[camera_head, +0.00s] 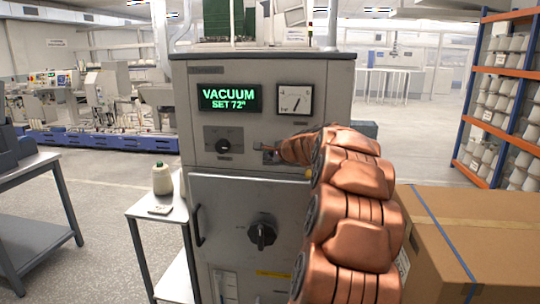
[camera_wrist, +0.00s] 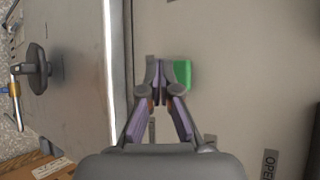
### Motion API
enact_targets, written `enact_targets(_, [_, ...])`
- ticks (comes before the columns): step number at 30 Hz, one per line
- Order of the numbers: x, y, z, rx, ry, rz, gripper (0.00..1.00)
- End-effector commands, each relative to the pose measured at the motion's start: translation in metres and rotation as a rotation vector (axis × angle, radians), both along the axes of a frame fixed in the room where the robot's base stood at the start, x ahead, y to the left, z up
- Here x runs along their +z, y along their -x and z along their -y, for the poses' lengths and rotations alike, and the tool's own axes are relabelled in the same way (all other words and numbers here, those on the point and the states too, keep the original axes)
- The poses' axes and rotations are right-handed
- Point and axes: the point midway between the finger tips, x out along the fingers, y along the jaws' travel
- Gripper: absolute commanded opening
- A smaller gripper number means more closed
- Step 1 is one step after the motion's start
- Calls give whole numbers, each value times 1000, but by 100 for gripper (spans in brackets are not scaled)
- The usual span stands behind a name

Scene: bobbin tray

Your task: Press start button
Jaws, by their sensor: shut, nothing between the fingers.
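My gripper (camera_head: 264,149) is at the panel, right of the knob. The fingers hide part of the button. I cannot tell whether they touch it. The button is hidden in the head view.
Below the panel is a closed door with a dark rotary handle (camera_head: 262,234). A cardboard box (camera_head: 475,235) stands at the right, close to my arm. A small side table (camera_head: 148,212) with a yarn cone (camera_head: 162,179) stands at the left. Open floor lies between the tables.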

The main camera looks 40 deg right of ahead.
Motion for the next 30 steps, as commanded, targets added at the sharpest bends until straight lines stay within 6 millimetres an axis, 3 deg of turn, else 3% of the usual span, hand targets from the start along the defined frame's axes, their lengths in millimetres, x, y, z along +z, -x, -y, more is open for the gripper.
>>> enact_targets(11, [0, 1, -2, 0, 0, 0, 0])
enact_targets(30, [-1, 28, -41, 3, -2, -2, 0])
